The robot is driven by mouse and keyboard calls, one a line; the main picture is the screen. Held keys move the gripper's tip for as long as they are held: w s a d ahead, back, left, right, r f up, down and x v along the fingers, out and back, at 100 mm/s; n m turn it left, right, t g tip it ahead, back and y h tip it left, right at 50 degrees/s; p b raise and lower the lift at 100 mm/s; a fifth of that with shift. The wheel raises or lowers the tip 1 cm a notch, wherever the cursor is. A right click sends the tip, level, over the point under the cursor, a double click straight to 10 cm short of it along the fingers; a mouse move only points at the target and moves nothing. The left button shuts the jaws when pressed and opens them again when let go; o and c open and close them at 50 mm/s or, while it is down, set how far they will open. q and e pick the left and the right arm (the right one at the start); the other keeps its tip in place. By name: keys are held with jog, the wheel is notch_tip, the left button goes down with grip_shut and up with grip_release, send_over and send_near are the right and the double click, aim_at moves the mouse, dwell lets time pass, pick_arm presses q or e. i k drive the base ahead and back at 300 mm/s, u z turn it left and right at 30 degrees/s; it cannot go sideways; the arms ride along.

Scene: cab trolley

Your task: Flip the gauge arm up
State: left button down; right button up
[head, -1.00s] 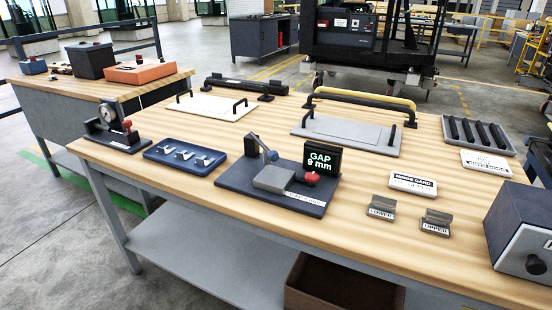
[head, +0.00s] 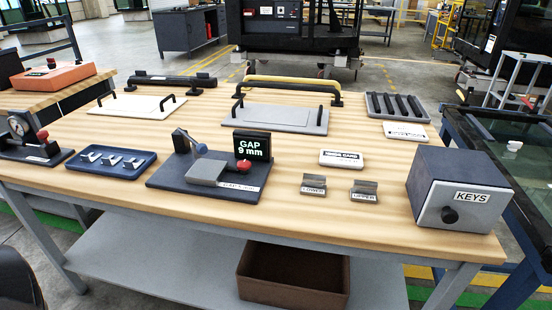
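The gap gauge fixture is a dark base plate (head: 165,178) on the wooden table, left of the middle. On it stand a small upright post with a blue-grey arm (head: 192,142) that slopes down to the right, a flat grey block (head: 207,172), and a red knob (head: 244,165). I take the sloping blue-grey piece for the gauge arm; its exact joint is too small to tell. A black display (head: 252,146) reading "GAP 9 mm" stands behind the knob. Neither of my grippers is in view.
A blue tray with metal clips (head: 103,174) and a dial gauge stand (head: 30,140) are left of the fixture. Right are LOWER (head: 314,184) and UPPER (head: 364,190) blocks and a KEYS box (head: 460,192). Handled panels (head: 282,116) lie behind. A brown bin (head: 293,278) sits below.

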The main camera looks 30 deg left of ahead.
aim_at(199, 150)
jog(key=z, duration=0.95)
jog(key=k, duration=0.95)
jog(key=u, duration=1.15)
jog(key=i, duration=0.55)
jog(key=u, duration=0.05)
